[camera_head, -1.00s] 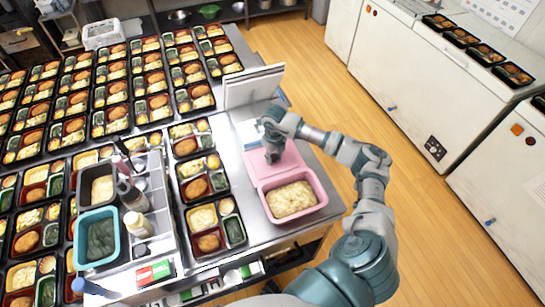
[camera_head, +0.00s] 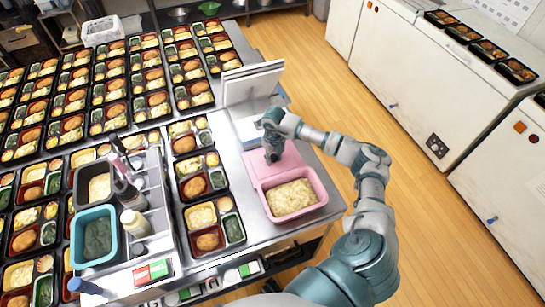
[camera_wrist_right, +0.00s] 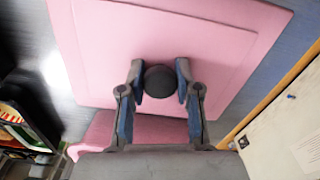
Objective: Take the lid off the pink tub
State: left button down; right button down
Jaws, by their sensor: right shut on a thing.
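The pink tub (camera_head: 302,211) stands open near the table's right corner, with pale yellowish food inside. Its pink lid (camera_head: 291,161) is off the opening, at the tub's far side, low over or on the metal table; I cannot tell whether it touches either. My right gripper (camera_head: 272,157) is above the lid. In the right wrist view the right gripper (camera_wrist_right: 161,88) is shut on the dark round knob (camera_wrist_right: 161,80) of the lid (camera_wrist_right: 170,30), one finger on each side. A pink part of the tub (camera_wrist_right: 150,128) shows below the lid. My left gripper is out of view.
A stack of white sheets or boards (camera_head: 252,85) stands just beyond the lid. Bento trays (camera_head: 211,225) fill the table to the left. A grey caddy (camera_head: 158,232) holds bottles and tubs. White cabinets (camera_head: 430,85) stand across the wooden floor.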

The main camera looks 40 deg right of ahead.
jog(key=shift+d+f, duration=0.1)
jog(key=shift+d, duration=0.15)
jog(key=shift+a, duration=0.1)
jog(key=shift+a, duration=0.1)
jog(key=shift+a, duration=0.1)
jog(key=shift+a+f, duration=0.15)
jog(key=shift+f, duration=0.15)
jog(key=c, duration=0.7)
grip_release()
jog(key=shift+d+f, duration=0.1)
jog(key=shift+d, duration=0.2)
jog(key=shift+a, duration=0.15)
